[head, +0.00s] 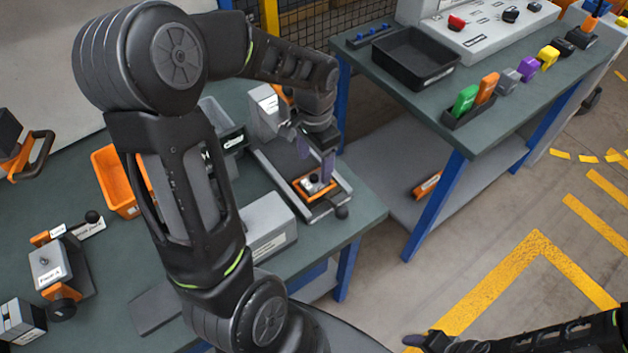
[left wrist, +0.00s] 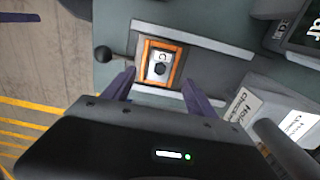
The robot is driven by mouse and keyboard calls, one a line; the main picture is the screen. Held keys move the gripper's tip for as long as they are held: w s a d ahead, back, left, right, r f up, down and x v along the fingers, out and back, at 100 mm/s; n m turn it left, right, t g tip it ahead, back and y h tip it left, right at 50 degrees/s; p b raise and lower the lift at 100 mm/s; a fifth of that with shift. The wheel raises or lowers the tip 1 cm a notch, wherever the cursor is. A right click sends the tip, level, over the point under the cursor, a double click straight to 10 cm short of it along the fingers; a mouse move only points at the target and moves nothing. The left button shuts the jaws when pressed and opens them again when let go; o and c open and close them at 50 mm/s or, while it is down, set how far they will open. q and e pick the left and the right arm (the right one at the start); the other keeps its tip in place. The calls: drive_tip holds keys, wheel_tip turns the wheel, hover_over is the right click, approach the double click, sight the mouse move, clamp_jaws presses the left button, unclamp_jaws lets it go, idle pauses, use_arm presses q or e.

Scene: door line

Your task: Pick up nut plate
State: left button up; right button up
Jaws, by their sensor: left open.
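The nut plate (head: 315,183) looks like a small light plate with a dark nut on it, set inside an orange frame on a grey slide fixture (head: 268,168) on the left bench. It also shows in the left wrist view (left wrist: 159,64), with the orange frame around it. My left gripper (head: 316,157) is above the fixture, its purple fingers apart and pointing down toward the plate. In the left wrist view the open fingertips (left wrist: 157,85) lie just short of the frame, with nothing between them. My right gripper (head: 415,341) shows only partly at the bottom edge.
A ball-ended handle (head: 341,212) sticks out at the fixture's near end. A grey labelled block (head: 270,228) and an orange bin (head: 116,182) are close by. A second bench (head: 470,120) with a black tray (head: 415,58) stands at right, across a floor gap.

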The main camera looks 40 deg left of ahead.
sight(314, 177)
use_arm(q)
wheel_tip(314, 177, down, 5)
drive_tip(key=shift+s+f+p, duration=0.1)
drive_tip(key=shift+s+p, duration=0.05)
drive_tip(key=shift+p, duration=0.45)
clamp_jaws()
idle(0.8)
